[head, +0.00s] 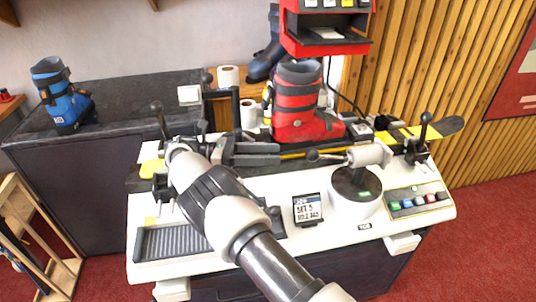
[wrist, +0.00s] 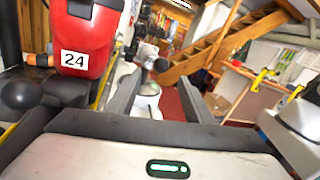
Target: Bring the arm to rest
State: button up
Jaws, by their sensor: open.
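My gripper (head: 279,154) is at the middle of the bench in the head view, its dark fingers pointing right. It is open and empty; in the wrist view the two fingers (wrist: 160,78) stand apart with a gap between them. A red boot (head: 296,105) stands upright just behind the fingers; its red shell with a label reading 24 (wrist: 88,35) shows at left in the wrist view. A knobbed lever on a white cylinder (head: 368,155) lies beyond the fingertips. My arm crosses the bench and hides part of it.
The white bench (head: 300,245) holds a small display (head: 308,208), a ribbed tray (head: 180,242) and a button panel (head: 415,202). A ski with a yellow edge (head: 395,135) runs behind. Red floor is clear at right.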

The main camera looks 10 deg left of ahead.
jog(key=shift+d, duration=0.1)
jog(key=s+d+r+m+g+y, duration=0.1)
jog(key=s+d+r+m+y, duration=0.1)
jog(key=d+r+m+y, duration=0.5)
jog(key=s+d+r+m+g+y, duration=0.1)
jog(key=s+d+r+g+y, duration=0.3)
jog(key=d, duration=0.8)
jog(key=s+d+r+m+t+y, duration=0.1)
jog(key=s+m+t+y, duration=0.3)
jog(key=s+m, duration=0.5)
jog(key=s+d+r+m+t+y, duration=0.1)
jog(key=s+r+m+t+y, duration=0.25)
jog(key=s, duration=0.95)
notch_tip(320, 180, up, 10)
jog(key=t+p, duration=0.1)
jog(key=p, duration=1.1)
jog(key=shift+s+a+r+m+p, duration=0.2)
jog(key=shift+s+r+m+p, duration=0.1)
jog(key=shift+s+m, duration=0.15)
jog(key=shift+f+h, duration=0.1)
jog(key=shift+h, duration=0.15)
